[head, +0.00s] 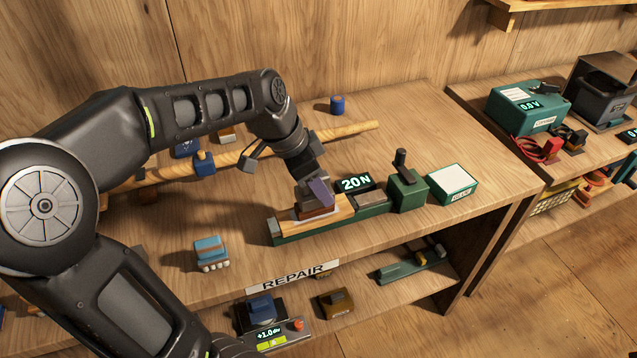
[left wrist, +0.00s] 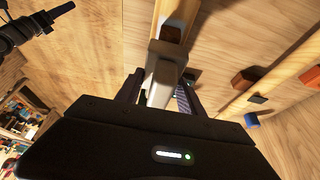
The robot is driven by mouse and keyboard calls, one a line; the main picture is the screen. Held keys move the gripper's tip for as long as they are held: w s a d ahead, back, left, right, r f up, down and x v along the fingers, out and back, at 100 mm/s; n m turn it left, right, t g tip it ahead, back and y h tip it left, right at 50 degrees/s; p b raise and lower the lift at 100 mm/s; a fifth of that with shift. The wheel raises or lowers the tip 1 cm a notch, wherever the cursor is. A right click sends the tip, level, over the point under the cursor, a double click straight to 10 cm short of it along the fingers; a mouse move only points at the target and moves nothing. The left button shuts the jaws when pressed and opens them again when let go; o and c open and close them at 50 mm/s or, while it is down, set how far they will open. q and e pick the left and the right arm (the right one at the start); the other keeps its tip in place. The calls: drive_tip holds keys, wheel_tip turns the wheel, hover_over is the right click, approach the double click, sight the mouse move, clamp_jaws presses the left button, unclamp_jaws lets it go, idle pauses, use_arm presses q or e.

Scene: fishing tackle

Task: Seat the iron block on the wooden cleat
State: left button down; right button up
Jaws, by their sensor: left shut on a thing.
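My left gripper (head: 318,192) points down over the green-based fixture by the 20 N display. It is shut on the grey iron block (left wrist: 160,86), which sits between both fingers in the left wrist view. The block's wider brownish foot (head: 317,212) shows below the fingers, over the light wooden cleat (head: 288,229). In the left wrist view the cleat (left wrist: 176,14) runs away beyond the foot. The foot looks on or very close to the cleat; I cannot tell if it is fully down. My fingers hide part of the block. My right gripper is not in view.
The fixture's display (head: 356,183) and green post block (head: 407,190) stand right of the gripper. A long wooden rod (head: 345,132) lies behind. A blue-topped item (head: 211,250) sits front left. A lower shelf holds a gauge (head: 262,315). Bare tabletop lies at back right.

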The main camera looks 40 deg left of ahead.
use_arm(q)
drive_tip(key=shift+f, duration=0.35)
drive_tip(key=c, duration=0.6)
unclamp_jaws()
drive_tip(key=shift+c, duration=0.2)
drive_tip(key=shift+r, duration=0.1)
drive_tip(key=v, duration=0.7)
drive_tip(key=shift+s+a+r+b, duration=0.1)
drive_tip(key=shift+a+r+b, duration=0.05)
drive_tip(key=shift+r+b, duration=0.2)
